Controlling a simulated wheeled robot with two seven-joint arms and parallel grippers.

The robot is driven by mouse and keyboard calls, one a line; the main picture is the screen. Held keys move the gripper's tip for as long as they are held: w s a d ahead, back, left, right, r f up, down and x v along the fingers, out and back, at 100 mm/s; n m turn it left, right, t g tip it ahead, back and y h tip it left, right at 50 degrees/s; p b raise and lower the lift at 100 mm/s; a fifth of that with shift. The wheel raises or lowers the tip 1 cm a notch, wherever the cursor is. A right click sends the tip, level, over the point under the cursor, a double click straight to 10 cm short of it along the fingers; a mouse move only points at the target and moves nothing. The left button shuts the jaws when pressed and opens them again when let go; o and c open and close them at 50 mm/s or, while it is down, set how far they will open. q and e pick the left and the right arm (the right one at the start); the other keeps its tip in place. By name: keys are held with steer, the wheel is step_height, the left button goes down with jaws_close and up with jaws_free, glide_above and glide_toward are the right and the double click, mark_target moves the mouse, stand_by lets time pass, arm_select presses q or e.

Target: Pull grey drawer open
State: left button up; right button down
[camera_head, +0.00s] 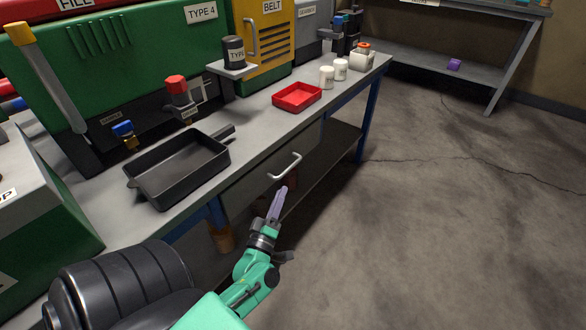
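The grey drawer (252,186) sits under the workbench top, its front looking flush with the bench. Its pale bar handle (287,167) is on the front. My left gripper (280,192) is just below and in front of the handle, its fingers pointing up toward it. A small gap seems to show between the fingertips and the handle. The fingers are seen nearly edge-on, so I cannot tell whether they are open or shut. My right gripper is not in view.
A black tray (180,168) and a red tray (297,97) stand on the workbench (245,125). White containers (327,77) are near its far end. A blue bench leg (368,120) is to the right. The concrete floor (430,220) on the right is clear.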

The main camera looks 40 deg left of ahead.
mark_target(292, 164)
arm_select(q)
steer(key=x, duration=1.1)
steer(key=shift+w, duration=0.35)
jaws_close()
stand_by(0.6)
